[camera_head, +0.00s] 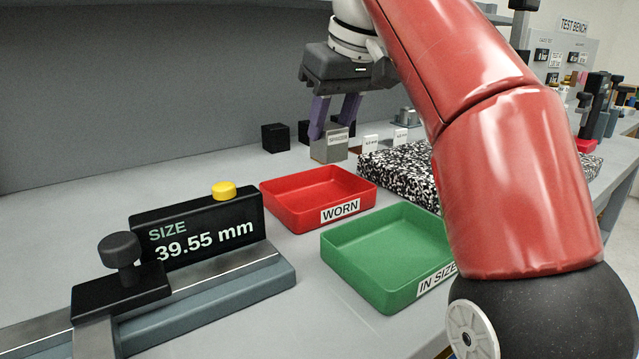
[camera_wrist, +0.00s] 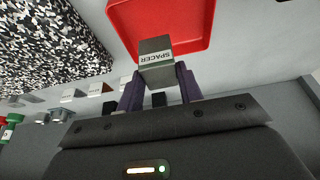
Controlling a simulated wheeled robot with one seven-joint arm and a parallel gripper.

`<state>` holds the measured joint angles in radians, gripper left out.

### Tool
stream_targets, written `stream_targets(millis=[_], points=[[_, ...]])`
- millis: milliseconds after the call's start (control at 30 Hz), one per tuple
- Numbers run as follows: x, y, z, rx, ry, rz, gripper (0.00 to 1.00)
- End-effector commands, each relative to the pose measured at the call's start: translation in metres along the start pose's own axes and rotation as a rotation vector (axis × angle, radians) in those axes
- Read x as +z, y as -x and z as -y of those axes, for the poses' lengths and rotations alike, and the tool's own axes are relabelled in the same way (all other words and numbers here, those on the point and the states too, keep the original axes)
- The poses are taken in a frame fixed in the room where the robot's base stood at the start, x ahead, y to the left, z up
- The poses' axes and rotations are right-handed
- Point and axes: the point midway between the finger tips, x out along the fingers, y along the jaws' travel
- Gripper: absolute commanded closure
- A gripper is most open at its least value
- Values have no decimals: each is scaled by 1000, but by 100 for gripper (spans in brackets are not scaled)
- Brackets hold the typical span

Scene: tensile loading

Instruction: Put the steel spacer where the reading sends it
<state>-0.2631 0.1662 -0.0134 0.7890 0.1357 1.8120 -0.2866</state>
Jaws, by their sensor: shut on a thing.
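The steel spacer (camera_head: 329,147) is a grey block labelled SPACER. My gripper (camera_head: 334,122) is shut on it with its purple fingers, behind the red tray in the head view. The spacer also shows in the wrist view (camera_wrist: 156,57), between the fingers (camera_wrist: 160,85) and overlapping the red tray's near edge in the picture. I cannot tell its exact height above the bench. The size gauge (camera_head: 200,232) reads 39.55 mm. The red tray (camera_head: 294,190) is labelled WORN, and the green tray (camera_head: 382,244) is labelled IN SIZE. Both trays look empty.
Black blocks (camera_head: 275,137) and small labelled white blocks (camera_head: 371,142) stand near the gripper. A black-and-white speckled slab (camera_head: 395,163) lies right of the red tray. A yellow button (camera_head: 224,190) tops the gauge. My red arm covers the right side of the head view.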

Motion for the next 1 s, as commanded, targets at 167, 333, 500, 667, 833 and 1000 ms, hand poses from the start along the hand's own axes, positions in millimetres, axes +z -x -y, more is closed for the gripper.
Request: stream_targets(millis=[167, 333, 500, 667, 833, 1000], points=[[6, -11, 0, 0, 0, 0, 100], [14, -29, 0, 0, -1, 1, 100], [20, -46, 0, 1, 0, -2, 100], [22, -52, 0, 1, 0, -2, 100], [22, -52, 0, 1, 0, -2, 100], [22, -52, 0, 1, 0, -2, 59]])
